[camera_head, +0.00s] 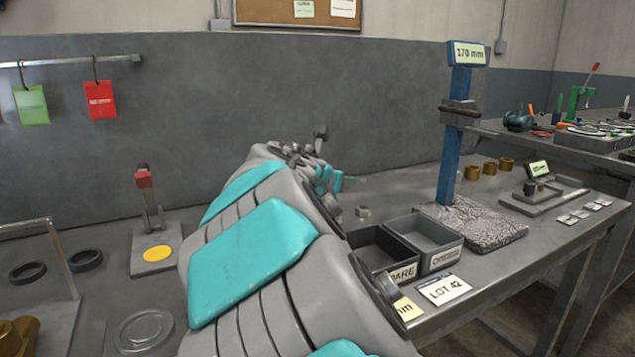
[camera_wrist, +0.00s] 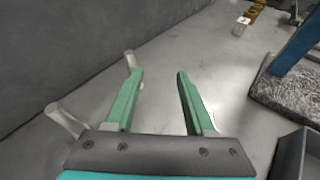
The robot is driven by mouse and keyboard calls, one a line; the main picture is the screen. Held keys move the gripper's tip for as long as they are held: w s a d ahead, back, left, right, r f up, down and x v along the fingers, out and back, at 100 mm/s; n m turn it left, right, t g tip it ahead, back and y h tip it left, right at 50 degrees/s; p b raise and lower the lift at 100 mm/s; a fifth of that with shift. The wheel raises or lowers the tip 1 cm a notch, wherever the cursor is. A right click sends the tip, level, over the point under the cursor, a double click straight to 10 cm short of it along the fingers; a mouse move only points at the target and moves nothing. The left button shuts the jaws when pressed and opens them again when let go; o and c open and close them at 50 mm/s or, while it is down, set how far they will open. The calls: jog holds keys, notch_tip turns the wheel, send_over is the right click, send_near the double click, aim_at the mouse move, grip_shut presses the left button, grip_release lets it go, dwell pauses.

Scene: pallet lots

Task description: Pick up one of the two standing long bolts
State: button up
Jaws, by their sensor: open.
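Two pale grey long bolts stand to the left of my gripper in the wrist view. One bolt (camera_wrist: 130,60) is by the left fingertip and partly hidden behind that finger. The other bolt (camera_wrist: 65,118) is nearer, left of the finger's base. My gripper (camera_wrist: 159,74) is open, with two green fingers and only bare bench visible between them. In the head view a grey bolt head (camera_head: 321,132) shows just above my gripper (camera_head: 338,179); my arm hides much of that area.
Two dark bins (camera_head: 438,240) and a LOT 42 card (camera_head: 443,289) lie right of my arm. A blue post (camera_head: 453,140) marked 170 mm stands on a speckled slab (camera_head: 490,225). A small nut (camera_head: 362,211) lies on the bench. The grey wall (camera_wrist: 60,45) is close on the left.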

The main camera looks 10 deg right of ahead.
jog(key=shift+w+a+r+n+t+y, duration=0.15)
jog(key=shift+w+a+n+t+y, duration=0.1)
jog(key=shift+w+a+n, duration=0.3)
jog(key=shift+w+a+r+n+t+y, duration=0.15)
jog(key=shift+w+a+n+t, duration=0.2)
jog(key=shift+w, duration=0.7)
jog(key=shift+a+x, duration=0.15)
jog(key=shift+x, duration=1.6)
jog(key=shift+a+x, duration=0.15)
jog(key=shift+x, duration=1.6)
jog(key=shift+w, duration=0.15)
grip_shut()
